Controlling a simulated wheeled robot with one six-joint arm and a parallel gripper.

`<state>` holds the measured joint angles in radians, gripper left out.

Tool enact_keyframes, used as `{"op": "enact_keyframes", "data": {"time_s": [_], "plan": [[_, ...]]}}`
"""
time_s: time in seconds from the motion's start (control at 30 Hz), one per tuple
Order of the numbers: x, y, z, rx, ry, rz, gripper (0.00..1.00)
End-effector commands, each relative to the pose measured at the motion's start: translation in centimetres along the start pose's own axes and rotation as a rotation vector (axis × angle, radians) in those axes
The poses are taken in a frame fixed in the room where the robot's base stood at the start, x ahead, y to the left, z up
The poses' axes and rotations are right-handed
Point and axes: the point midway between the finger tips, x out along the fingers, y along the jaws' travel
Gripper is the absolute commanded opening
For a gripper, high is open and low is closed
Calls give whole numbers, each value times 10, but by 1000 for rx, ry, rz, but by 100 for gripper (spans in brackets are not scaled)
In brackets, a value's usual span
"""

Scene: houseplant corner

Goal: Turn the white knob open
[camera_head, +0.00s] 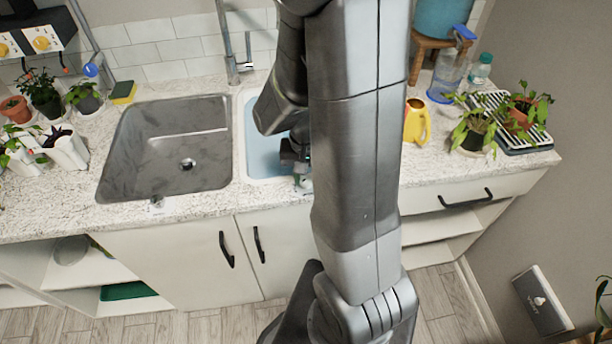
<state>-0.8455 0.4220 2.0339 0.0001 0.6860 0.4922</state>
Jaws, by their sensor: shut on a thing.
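My gripper (302,178) is at the front rim of the light blue basin (262,150), pointing down. It is shut on a small white knob (306,187) there. Only a little of the knob shows below the fingers, and my arm hides much of the area to its right. How far the knob is turned cannot be told.
A faucet (233,60) stands behind the basins. Potted plants stand at the far left, with a yellow sponge (123,93) nearby. A yellow mug (416,122), a clear blue-topped jug (447,78) and a plant rack (535,140) stand right of my arm.

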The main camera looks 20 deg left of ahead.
Motion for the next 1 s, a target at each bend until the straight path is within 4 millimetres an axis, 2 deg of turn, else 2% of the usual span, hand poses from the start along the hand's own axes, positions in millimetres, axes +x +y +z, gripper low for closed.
{"op": "enact_keyframes", "data": {"time_s": [0.6, 1.0], "plan": [[0, 0, -1, -582, 2, 0, 5], [0, 0, -1, -877, 3, 0, 5]]}}
